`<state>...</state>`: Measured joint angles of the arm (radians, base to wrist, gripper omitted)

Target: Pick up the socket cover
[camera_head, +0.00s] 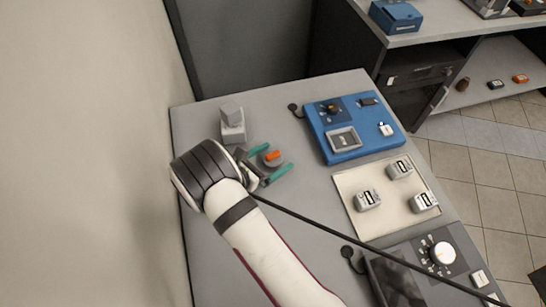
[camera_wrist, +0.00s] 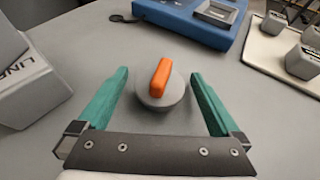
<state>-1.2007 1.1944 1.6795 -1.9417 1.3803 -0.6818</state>
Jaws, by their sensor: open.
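The socket cover, which I take to be the round grey piece with an orange grip bar, sits on the grey bench; it shows in the head view (camera_head: 274,163) and the wrist view (camera_wrist: 151,99). My gripper (camera_head: 276,158) is open, with its two green fingers on either side of the cover. In the wrist view my gripper (camera_wrist: 160,76) shows clear gaps between both fingers and the cover, and nothing is held. The orange bar stands up from the disc, slightly slanted.
A grey box-like unit (camera_head: 233,128) stands close by at the left. A blue panel (camera_head: 351,153) lies at the back right. A cream tray (camera_head: 385,224) holds three small grey units. A dark panel (camera_head: 463,258) with a white knob is at the front right.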

